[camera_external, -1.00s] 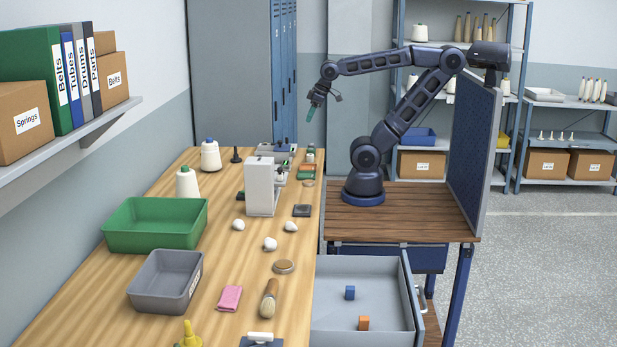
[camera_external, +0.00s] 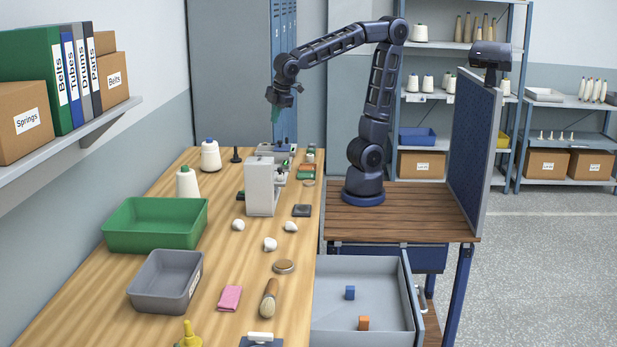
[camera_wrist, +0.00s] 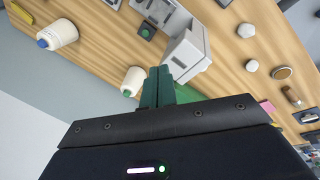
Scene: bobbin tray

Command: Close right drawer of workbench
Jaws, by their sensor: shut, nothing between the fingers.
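The right drawer (camera_external: 335,271) of the workbench (camera_external: 237,270) is pulled out at the front right in the external view. A blue block (camera_external: 350,292) and an orange block (camera_external: 364,323) lie apart on its floor. Its handle (camera_external: 421,298) is on the outer right side of its front. My gripper (camera_external: 274,122) is high above the far part of the bench, well away from the drawer. In the wrist view its green fingers (camera_wrist: 158,88) are together and empty, over the bench near the white machine. The drawer does not show clearly in the wrist view.
The white machine (camera_external: 260,188) stands on the bench below my gripper, with thread cones (camera_external: 187,183) beside it. A green bin (camera_external: 150,238) and a grey bin (camera_external: 162,285) stand at the left. A blue pegboard panel (camera_external: 473,150) rises at the right. The air above the drawer is clear.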

